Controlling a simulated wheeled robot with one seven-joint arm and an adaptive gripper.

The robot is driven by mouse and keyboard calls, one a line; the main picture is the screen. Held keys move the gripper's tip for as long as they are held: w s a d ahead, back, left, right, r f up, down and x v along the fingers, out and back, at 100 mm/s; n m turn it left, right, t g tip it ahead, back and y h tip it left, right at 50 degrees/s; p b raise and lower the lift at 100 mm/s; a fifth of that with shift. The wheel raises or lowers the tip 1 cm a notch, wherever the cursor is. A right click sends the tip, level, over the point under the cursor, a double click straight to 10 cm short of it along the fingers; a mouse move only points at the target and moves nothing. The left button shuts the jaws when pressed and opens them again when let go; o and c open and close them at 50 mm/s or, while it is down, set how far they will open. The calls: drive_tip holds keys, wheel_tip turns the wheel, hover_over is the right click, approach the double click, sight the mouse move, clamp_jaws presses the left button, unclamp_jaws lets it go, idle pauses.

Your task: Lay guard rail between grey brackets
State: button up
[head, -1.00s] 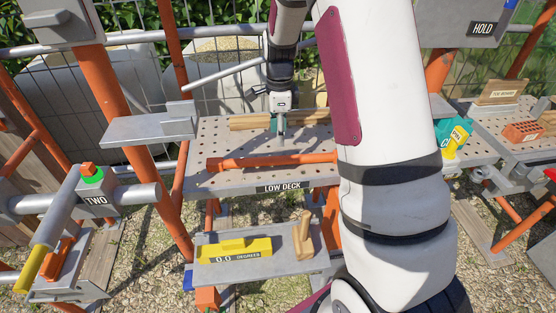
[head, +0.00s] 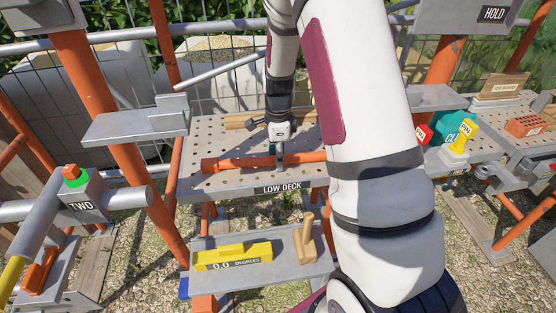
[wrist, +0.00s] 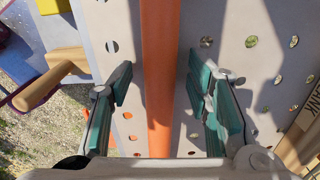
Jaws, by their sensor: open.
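The orange guard rail (head: 240,163) lies across the perforated low deck (head: 200,136), and its right end is hidden behind my arm. It also runs lengthwise up the wrist view (wrist: 159,60). My gripper (head: 280,160) is over the rail. In the wrist view my open gripper (wrist: 162,90) has one teal finger pad on each side of the rail, with a gap on both sides. One grey bracket (head: 128,124) stands at the left post with an upright plate. Another grey bracket (head: 438,97) shows at the right post, partly hidden by my arm.
Timber pieces (head: 240,121) lie at the back of the deck. A lower shelf (head: 285,268) holds a yellow level (head: 232,257) and a wooden mallet (head: 305,242). A grey tube (head: 222,70) slants behind the deck. Orange posts (head: 95,90) flank the area.

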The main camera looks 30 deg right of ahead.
clamp_jaws()
drive_tip(key=shift+r+p, duration=0.35)
drive_tip(key=shift+r, duration=0.55)
idle(0.4)
drive_tip(key=shift+r+p, duration=0.65)
drive_tip(key=shift+r, duration=1)
